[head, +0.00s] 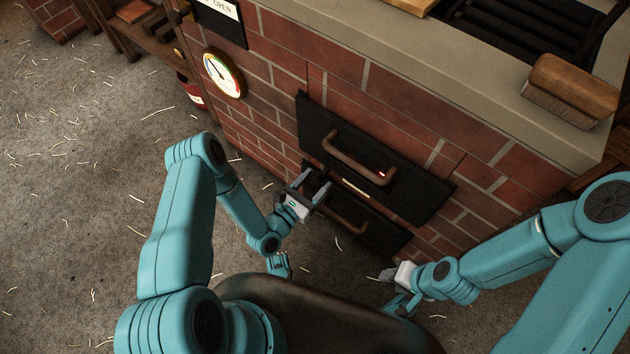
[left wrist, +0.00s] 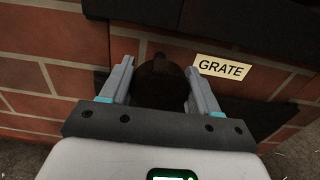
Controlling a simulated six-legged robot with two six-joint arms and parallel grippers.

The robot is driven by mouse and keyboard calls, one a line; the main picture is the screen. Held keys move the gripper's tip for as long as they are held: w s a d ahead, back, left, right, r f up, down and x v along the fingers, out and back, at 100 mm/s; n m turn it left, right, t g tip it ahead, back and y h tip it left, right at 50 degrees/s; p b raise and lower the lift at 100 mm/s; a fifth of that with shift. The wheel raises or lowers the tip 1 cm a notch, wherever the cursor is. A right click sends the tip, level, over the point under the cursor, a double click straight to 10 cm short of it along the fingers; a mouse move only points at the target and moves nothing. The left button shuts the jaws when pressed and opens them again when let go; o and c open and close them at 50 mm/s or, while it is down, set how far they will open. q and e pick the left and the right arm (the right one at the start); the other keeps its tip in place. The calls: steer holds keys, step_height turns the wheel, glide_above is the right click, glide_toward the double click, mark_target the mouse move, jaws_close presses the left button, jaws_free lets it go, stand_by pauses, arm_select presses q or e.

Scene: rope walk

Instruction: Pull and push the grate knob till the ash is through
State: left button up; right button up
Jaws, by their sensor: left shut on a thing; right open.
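In the left wrist view, a dark round grate knob (left wrist: 161,82) stands in front of the brick wall, left of a cream label reading GRATE (left wrist: 222,67). My left gripper (left wrist: 160,88) is shut on the knob, with one finger on either side of it. In the head view my left gripper (head: 318,188) is at the brick front, between the upper and lower dark doors, and it hides the knob. My right gripper (head: 388,277) is open and empty, low and apart from the brick front. No ash can be made out.
The upper door (head: 402,172) has a curved brown handle, with a small red glow beside it. The lower door (head: 381,232) has a similar handle. A round gauge (head: 224,74) is on the brick. A wooden brush (head: 570,88) lies on the ledge. Straw bits litter the floor.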

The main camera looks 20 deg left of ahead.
arm_select(q)
steer(key=shift+w+r, duration=0.1)
steer(key=shift+r, duration=0.1)
steer(key=o, duration=1.4)
steer(key=shift+o, duration=0.2)
steer(key=shift+f, duration=0.1)
steer(key=shift+s+a, duration=0.15)
steer(key=shift+s, duration=0.2)
steer(key=p+v, duration=0.2)
steer(key=v, duration=1.3)
steer(key=shift+s, duration=0.4)
steer(key=shift+a, duration=0.15)
